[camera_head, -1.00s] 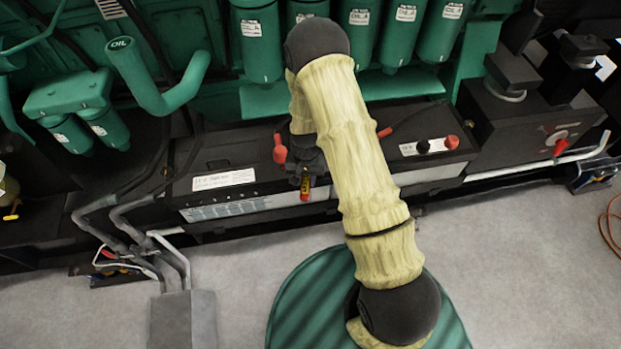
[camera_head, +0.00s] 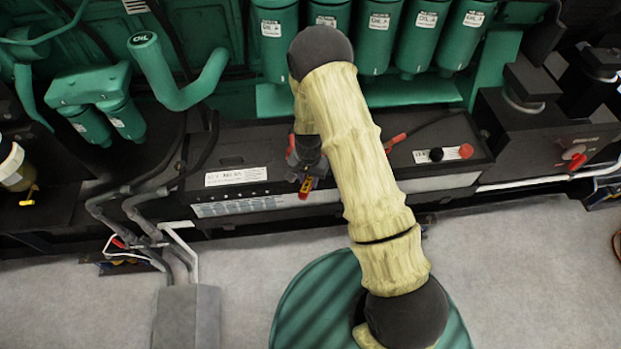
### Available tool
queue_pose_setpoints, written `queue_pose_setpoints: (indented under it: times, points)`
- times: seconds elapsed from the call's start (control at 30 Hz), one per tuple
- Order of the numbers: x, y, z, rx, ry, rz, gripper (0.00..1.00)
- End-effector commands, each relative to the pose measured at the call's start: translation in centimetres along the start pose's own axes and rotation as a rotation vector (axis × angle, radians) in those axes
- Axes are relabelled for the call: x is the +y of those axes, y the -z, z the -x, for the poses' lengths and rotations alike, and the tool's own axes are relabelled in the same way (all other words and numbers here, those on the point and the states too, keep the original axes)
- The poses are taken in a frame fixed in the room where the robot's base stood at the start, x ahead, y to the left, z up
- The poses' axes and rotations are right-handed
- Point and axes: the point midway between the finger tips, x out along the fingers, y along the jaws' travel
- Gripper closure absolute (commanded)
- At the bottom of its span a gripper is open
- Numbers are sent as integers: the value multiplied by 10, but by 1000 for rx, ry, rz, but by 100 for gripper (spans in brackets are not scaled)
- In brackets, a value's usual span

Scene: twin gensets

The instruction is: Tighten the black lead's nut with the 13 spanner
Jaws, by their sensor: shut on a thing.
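My gripper (camera_head: 307,168) is shut on a small tool with a red and yellow handle (camera_head: 305,188), which looks like the spanner. The tool's size mark cannot be read and its jaw end is hidden. The gripper hangs over the front edge of the long black battery box (camera_head: 320,190). On the box's right part sit a black terminal cap (camera_head: 436,154) and a red terminal cap (camera_head: 466,151). A red lead end (camera_head: 395,140) with a dark cable lies right of my arm. My arm hides the box's middle; I cannot make out the black lead's nut.
Green oil filters (camera_head: 380,35) hang above the box. A curved green oil pipe (camera_head: 185,85) rises at left. Grey conduits (camera_head: 145,225) run to a grey box (camera_head: 187,318) on the floor. A red rotary switch (camera_head: 575,158) is at right.

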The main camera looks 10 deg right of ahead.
Motion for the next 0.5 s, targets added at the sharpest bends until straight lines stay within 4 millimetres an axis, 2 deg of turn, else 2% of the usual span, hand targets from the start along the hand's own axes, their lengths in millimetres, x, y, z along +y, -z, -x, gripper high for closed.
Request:
queue_pose_setpoints:
  times: [0.5]
  points:
    - [-23, 2, 1, 2, 8, -157, 100]
